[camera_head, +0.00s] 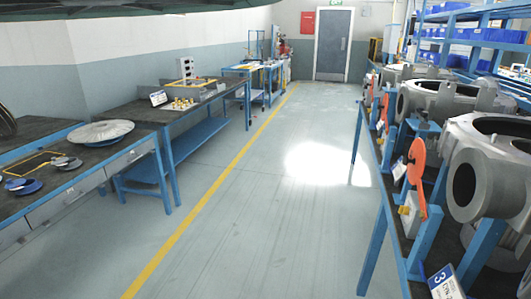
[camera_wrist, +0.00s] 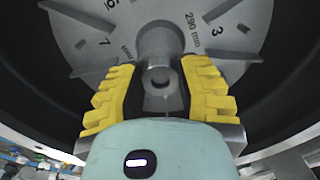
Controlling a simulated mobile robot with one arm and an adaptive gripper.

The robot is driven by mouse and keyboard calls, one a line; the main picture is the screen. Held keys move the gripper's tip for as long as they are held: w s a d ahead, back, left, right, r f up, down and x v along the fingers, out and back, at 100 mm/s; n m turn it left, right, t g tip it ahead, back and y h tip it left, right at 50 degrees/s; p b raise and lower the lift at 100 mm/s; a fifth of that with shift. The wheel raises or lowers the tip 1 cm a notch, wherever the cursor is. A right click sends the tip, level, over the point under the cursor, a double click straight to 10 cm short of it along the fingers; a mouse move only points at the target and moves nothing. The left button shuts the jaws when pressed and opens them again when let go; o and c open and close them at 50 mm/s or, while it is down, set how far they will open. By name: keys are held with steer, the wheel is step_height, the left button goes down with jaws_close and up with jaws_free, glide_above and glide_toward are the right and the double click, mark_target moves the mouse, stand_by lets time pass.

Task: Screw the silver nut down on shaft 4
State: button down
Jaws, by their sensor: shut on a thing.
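In the wrist view my gripper (camera_wrist: 160,75), with yellow ridged fingers, is shut on the small silver nut (camera_wrist: 160,78) at the end of a shaft. The fingers are on either side of it, and they and the gripper body hide part of it. Behind the nut is the grey round hub (camera_wrist: 160,42) of a bladed wheel (camera_wrist: 90,25), marked with numbers such as 7 and 3 and "290 mm". How far the nut sits along the shaft cannot be told. The head view does not show my gripper.
A dark round housing wall (camera_wrist: 270,95) surrounds the wheel closely. In the head view, large grey blower housings (camera_head: 490,185) line the right bench, with orange discs (camera_head: 416,162) beside them. Benches (camera_head: 150,112) with parts stand at the left. The floor aisle (camera_head: 265,200) is clear.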

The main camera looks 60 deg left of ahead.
steer(key=m, duration=0.4)
steer(key=shift+s, duration=0.2)
steer(key=m, duration=0.3)
steer(key=c, duration=1)
jaws_free()
